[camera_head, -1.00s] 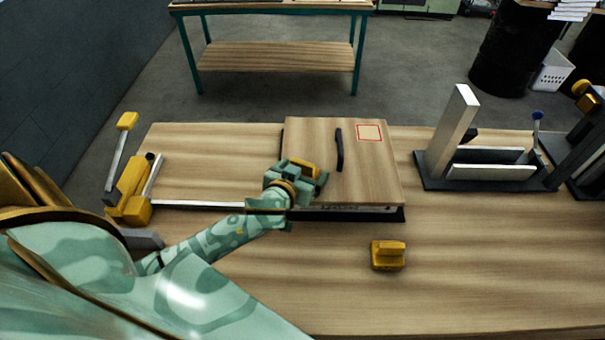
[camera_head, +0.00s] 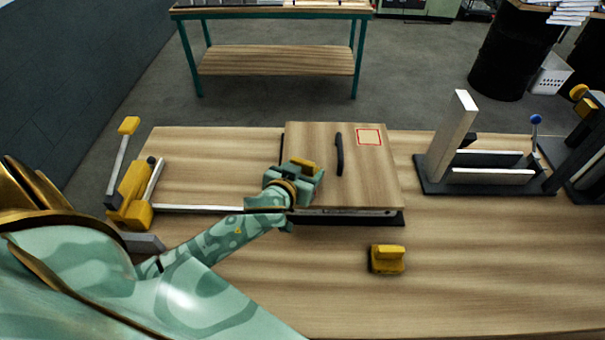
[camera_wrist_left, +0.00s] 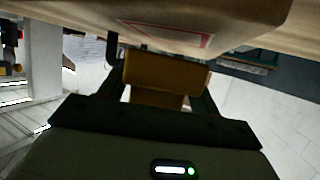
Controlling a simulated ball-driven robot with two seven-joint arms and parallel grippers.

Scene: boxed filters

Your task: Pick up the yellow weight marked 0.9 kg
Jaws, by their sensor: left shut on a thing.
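My left gripper (camera_head: 300,177) is shut on a yellow weight (camera_head: 303,165) at the left part of the wooden box's lid (camera_head: 365,185). In the left wrist view the held weight (camera_wrist_left: 160,72) sits between the two dark fingers. I cannot tell whether it touches the lid. A second yellow weight (camera_head: 387,260) stands on the table in front of the box. No mass marking is readable on either weight. My right gripper is not in view.
The lid has a black handle (camera_head: 339,155) and a red-outlined square (camera_head: 369,137). A yellow-and-grey clamp device (camera_head: 133,190) stands at the left. A dark-based stand (camera_head: 480,178) is at the right. The front right of the wooden table (camera_head: 490,280) is clear.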

